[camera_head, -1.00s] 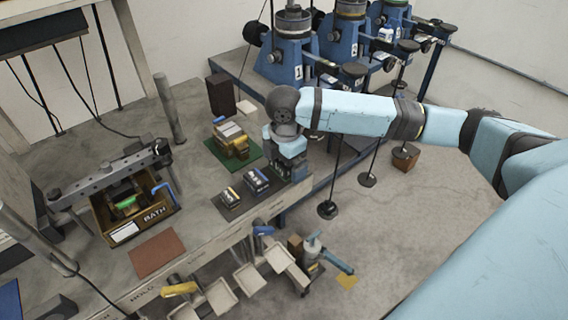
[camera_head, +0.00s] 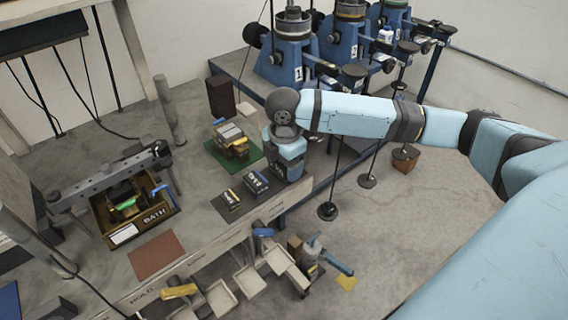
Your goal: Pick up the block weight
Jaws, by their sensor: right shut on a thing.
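Two small dark block weights with pale markings stand on dark pads at the bench's front edge, one block weight (camera_head: 256,181) nearer my gripper and another (camera_head: 231,198) to its left. My right gripper (camera_head: 290,173) points down just right of them, at the bench's front right corner. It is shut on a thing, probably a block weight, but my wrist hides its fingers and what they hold. I cannot tell whether the held thing is clear of the bench. My left gripper is not in view.
A green mat (camera_head: 248,166) with a stack of yellow and grey blocks (camera_head: 231,142) lies behind the weights. A dark upright block (camera_head: 221,96) stands farther back. A box marked BATH (camera_head: 125,233) is at left. Blue machines (camera_head: 285,64) stand behind. Trays (camera_head: 221,297) hang below the front edge.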

